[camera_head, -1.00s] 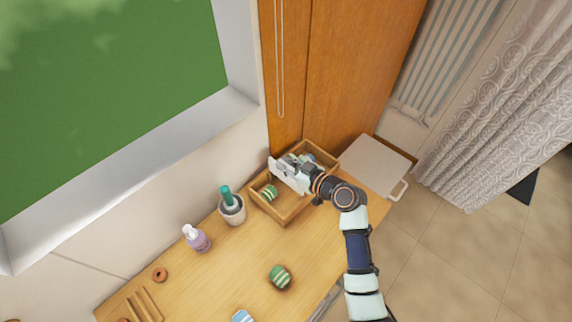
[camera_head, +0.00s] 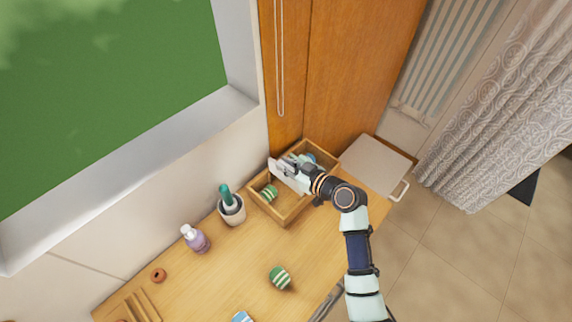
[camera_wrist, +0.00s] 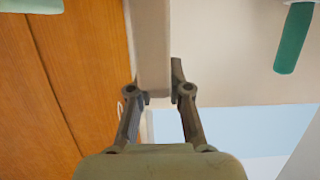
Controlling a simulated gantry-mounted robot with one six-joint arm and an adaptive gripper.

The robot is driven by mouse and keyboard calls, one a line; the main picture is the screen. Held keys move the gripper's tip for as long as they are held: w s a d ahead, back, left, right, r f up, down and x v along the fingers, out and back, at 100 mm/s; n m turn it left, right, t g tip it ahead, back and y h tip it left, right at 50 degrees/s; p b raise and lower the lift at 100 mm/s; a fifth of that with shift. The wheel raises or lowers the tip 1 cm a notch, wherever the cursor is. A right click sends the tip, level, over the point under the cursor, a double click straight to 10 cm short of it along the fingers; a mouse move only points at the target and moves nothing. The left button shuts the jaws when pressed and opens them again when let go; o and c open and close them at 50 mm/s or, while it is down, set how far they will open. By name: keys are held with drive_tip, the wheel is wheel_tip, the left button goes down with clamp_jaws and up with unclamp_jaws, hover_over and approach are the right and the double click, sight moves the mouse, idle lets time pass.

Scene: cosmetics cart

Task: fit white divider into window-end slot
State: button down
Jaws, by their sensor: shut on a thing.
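The white divider (camera_head: 283,174) is held over the wooden box (camera_head: 286,222), lying across its middle between the two ends. My gripper (camera_head: 303,172) is shut on the divider's upper part. In the wrist view, the divider (camera_wrist: 150,45) shows as a pale bar between the two fingers (camera_wrist: 158,95). The divider's lower edge and the box's slots are hidden, so I cannot tell whether it touches a slot. A green-striped ball (camera_head: 269,193) lies in the box's left compartment. A blue thing (camera_head: 311,157) shows partly in the far compartment.
A cup (camera_head: 231,210) with a teal-topped item (camera_head: 225,192) stands left of the box. A lilac bottle (camera_head: 196,239) is further left. Another striped ball (camera_head: 280,278) lies on the table in front. A pale board (camera_head: 375,163) lies at the right. The wooden cabinet (camera_head: 350,70) rises behind.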

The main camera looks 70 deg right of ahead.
sight(286, 177)
drive_tip(key=shift+f+b, duration=3.45)
drive_tip(key=shift+f, duration=0.05)
drive_tip(key=c, duration=1)
unclamp_jaws()
drive_tip(key=shift+r, duration=0.1)
drive_tip(key=v, duration=1.2)
